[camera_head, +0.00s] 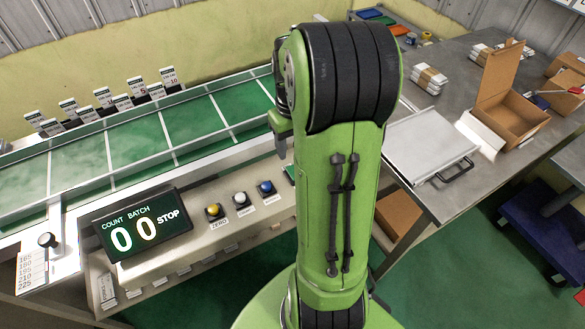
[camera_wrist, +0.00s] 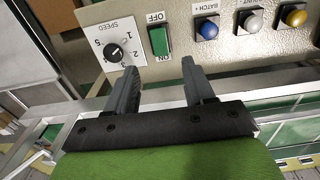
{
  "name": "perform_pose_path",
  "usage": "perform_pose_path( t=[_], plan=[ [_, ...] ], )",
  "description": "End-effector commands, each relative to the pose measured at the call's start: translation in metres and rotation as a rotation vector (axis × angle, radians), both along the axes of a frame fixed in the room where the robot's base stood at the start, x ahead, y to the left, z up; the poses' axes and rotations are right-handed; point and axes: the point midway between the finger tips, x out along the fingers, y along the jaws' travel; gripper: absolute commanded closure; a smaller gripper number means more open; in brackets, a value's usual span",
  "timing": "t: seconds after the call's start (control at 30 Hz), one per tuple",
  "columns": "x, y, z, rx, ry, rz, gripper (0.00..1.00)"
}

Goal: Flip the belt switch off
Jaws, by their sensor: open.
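The belt switch (camera_wrist: 159,40) is a green rocker on the beige control panel in the wrist view. Its upside-down labels read OFF above it and ON below it. I cannot tell which side is pressed. My gripper (camera_wrist: 160,68) is open and empty, its two dark fingers pointing toward the panel, with the switch showing between and beyond the tips. No contact with the switch shows. In the head view my arm hides most of the panel's right end, and my gripper (camera_head: 281,130) shows only partly at the arm's left edge.
A black speed knob (camera_wrist: 114,52) sits left of the switch in the wrist view; blue (camera_wrist: 208,29), white (camera_wrist: 250,19) and yellow (camera_wrist: 294,15) buttons sit right. The display (camera_head: 143,224) reads 00 and STOP. The green belt (camera_head: 135,146) lies behind; a metal table (camera_head: 440,75) stands right.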

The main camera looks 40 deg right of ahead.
Motion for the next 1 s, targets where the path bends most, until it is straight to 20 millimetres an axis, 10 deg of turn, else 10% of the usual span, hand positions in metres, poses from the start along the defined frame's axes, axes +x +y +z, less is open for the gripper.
perform_pose_path(
  t=[0.3, 0.67, 1.0],
  plan=[
    [-0.001, 0.001, -0.073, 0.002, 0.002, 0.000, 0.47],
    [0.000, 0.000, -0.083, 0.000, -0.001, 0.000, 0.47],
    [0.000, 0.000, -0.082, 0.000, -0.001, 0.000, 0.96]
  ],
)
